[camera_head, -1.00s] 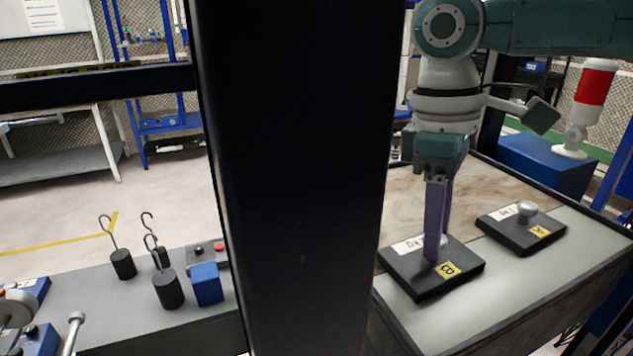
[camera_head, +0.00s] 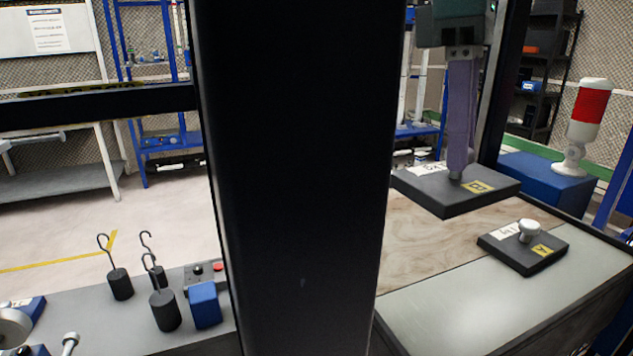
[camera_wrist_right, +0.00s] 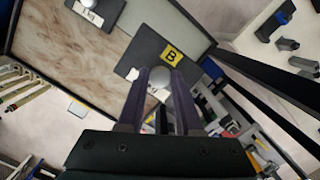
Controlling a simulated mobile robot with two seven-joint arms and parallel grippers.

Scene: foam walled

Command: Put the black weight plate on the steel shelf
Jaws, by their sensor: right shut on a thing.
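My right gripper (camera_head: 457,172) is shut on the knob of the black weight plate marked B (camera_head: 446,199) and holds it raised above the table, roughly level. In the right wrist view the plate (camera_wrist_right: 150,45) hangs at the fingertips (camera_wrist_right: 160,85), with the round knob between them. A smaller black plate marked A (camera_head: 522,254) with a pale knob lies on the table's front right. A grey metal shelf (camera_head: 60,182) stands at the back left; whether it is the steel shelf I cannot tell. My left gripper is not in view.
The table has a wood-look panel (camera_head: 430,240) and a bare grey front strip (camera_head: 465,310). A red-and-white beacon (camera_head: 588,115) stands on a blue box (camera_head: 540,176) at right. Hooked weights (camera_head: 165,310) and a blue block (camera_head: 204,304) stand on the left bench.

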